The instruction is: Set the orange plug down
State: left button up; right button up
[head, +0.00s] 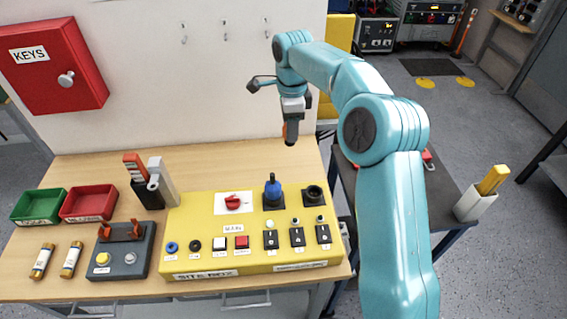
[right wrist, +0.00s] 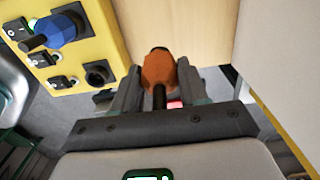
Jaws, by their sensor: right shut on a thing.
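The orange plug (right wrist: 160,75) is between the jaws of my right gripper (right wrist: 160,95) in the right wrist view. In the head view the orange plug (head: 291,130) hangs below my right gripper (head: 292,112), above the rear right corner of the wooden table (head: 130,165). It is held clear of the table top. My right gripper is shut on it. My left gripper is not in view.
A yellow site box (head: 190,215) on the table carries a blue plug (head: 272,190), an empty dark socket (head: 314,195), a red rotary switch (head: 233,202) and several buttons. Green (head: 38,206) and red (head: 88,203) trays stand at left. Clear wood lies behind the box.

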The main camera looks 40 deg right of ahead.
notch_tip(320, 180, down, 12)
jog(key=shift+a+r, duration=0.1)
jog(key=shift+r, duration=0.05)
jog(key=shift+f, duration=0.25)
jog(key=shift+f, duration=0.15)
jog(key=o, duration=1.2)
notch_tip(320, 180, up, 12)
jog(key=shift+r, duration=0.25)
jog(key=shift+f, duration=0.1)
